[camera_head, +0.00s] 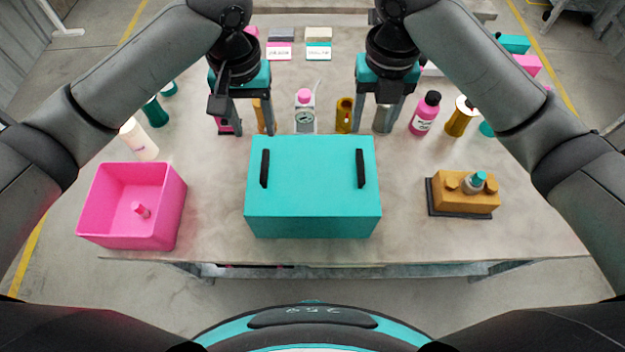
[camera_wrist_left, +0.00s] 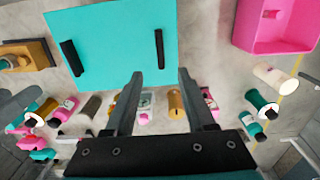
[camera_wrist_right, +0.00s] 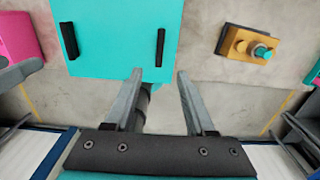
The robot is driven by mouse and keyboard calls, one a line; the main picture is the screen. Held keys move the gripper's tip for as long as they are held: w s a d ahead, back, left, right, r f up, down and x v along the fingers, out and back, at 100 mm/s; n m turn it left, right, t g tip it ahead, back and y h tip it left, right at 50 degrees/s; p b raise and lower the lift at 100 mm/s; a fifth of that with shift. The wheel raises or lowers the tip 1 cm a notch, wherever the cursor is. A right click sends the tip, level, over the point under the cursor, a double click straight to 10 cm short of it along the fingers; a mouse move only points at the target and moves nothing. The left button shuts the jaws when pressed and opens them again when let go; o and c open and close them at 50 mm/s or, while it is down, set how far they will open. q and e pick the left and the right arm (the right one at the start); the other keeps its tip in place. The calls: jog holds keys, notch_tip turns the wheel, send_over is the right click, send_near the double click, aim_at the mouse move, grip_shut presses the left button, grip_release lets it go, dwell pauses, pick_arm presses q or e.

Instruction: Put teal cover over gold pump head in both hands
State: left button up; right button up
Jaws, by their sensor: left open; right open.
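The teal cover (camera_head: 312,182) is a box standing on the table's near middle, with a left black handle (camera_head: 265,168) and a right black handle (camera_head: 360,168) on top. A gold block (camera_head: 466,190) with knobs and a teal-capped fitting sits on a dark base to its right; I cannot tell whether this is the gold pump head. What is under the cover is hidden. My left gripper (camera_head: 246,130) is open and empty beyond the cover's far left edge. My right gripper (camera_head: 373,130) is open and empty beyond its far right edge. Both are apart from the handles.
A pink bin (camera_head: 112,196) with a small pink item inside stands at left. Behind the cover are a gauge device (camera_head: 305,117), a gold cylinder (camera_head: 344,115) and a pink bottle (camera_head: 425,113). Table is clear between cover and gold block.

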aim_at(264, 163)
pick_arm(q)
notch_tip(264, 163, down, 14)
jog(key=shift+r, duration=0.2)
pick_arm(e)
notch_tip(264, 163, down, 14)
jog(key=shift+r, duration=0.15)
pick_arm(q)
grip_shut()
pick_arm(e)
grip_shut()
pick_arm(q)
jog(key=shift+w+r, duration=0.1)
pick_arm(e)
jog(key=shift+r, duration=0.1)
dwell(0.4)
